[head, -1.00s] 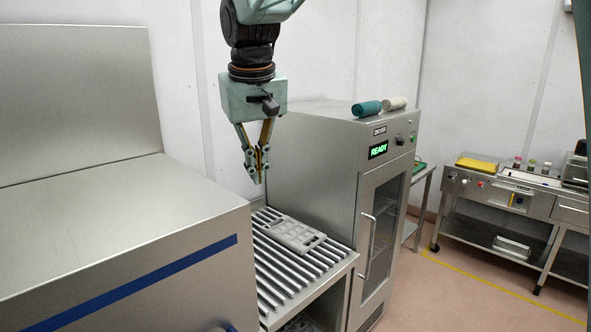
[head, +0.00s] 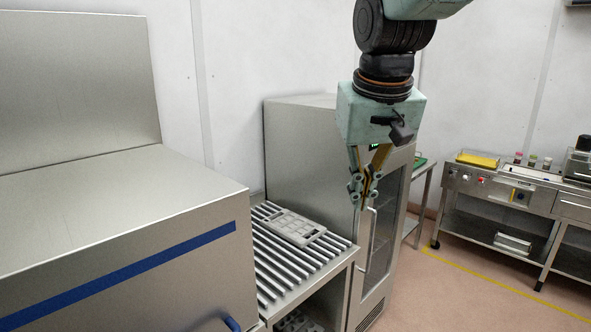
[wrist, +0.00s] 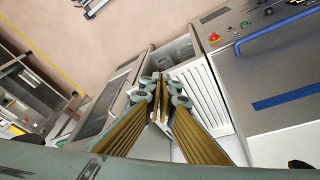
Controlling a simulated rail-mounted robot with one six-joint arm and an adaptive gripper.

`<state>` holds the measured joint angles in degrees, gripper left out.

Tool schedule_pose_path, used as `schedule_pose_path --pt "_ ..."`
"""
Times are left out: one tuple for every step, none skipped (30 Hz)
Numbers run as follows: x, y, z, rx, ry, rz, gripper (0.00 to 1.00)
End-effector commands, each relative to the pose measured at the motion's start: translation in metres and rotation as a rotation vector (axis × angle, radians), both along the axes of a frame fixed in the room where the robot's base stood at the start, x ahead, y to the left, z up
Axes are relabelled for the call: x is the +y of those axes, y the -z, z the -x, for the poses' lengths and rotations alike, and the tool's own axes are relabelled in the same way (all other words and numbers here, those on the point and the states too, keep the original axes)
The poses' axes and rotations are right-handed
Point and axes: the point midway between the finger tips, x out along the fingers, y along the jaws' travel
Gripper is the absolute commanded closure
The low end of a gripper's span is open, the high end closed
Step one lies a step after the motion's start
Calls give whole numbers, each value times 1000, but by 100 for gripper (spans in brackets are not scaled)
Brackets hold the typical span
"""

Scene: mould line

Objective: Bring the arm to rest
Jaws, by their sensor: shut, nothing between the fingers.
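My gripper (head: 364,200) hangs from my arm in the head view, pointing down in front of the steel cabinet with the glass door. Its fingers come together at the tips and hold nothing. In the wrist view, the fingertips (wrist: 160,88) also meet, with floor, cabinet and roller table below them. The gripper is apart from everything around it. It hides the upper part of the cabinet's front and most of its green display.
A grey mould tray (head: 293,226) lies on the roller table (head: 268,285), left of the gripper. The steel cabinet (head: 305,150) stands behind. A large steel machine (head: 120,220) fills the left. A steel bench (head: 500,190) stands at the right, with open floor (head: 450,290) before it.

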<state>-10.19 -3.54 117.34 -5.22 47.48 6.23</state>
Motion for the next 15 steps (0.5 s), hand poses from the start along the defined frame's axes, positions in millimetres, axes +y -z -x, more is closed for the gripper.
schedule_pose_path --pt "-5 2 11 -2 6 -2 100" --pt "-8 2 17 -2 8 -3 100" --pt "-11 3 24 -2 12 -4 100" --pt "-13 3 30 -3 15 -6 100" --pt "-16 4 36 -2 18 -6 100" --pt "-19 5 44 -2 21 -7 100" --pt "-21 5 49 -3 23 -8 100" --pt "-23 6 56 -3 24 -10 100" --pt "-26 8 63 -3 26 -10 100" --pt "-28 8 69 -4 28 -11 100" --pt "-30 9 75 -3 30 -12 100" --pt "-32 11 83 -3 33 -13 100" --pt "-34 11 89 -4 34 -14 100" --pt "-36 13 95 -4 37 -15 100" --pt "-39 15 103 -3 40 -15 100"
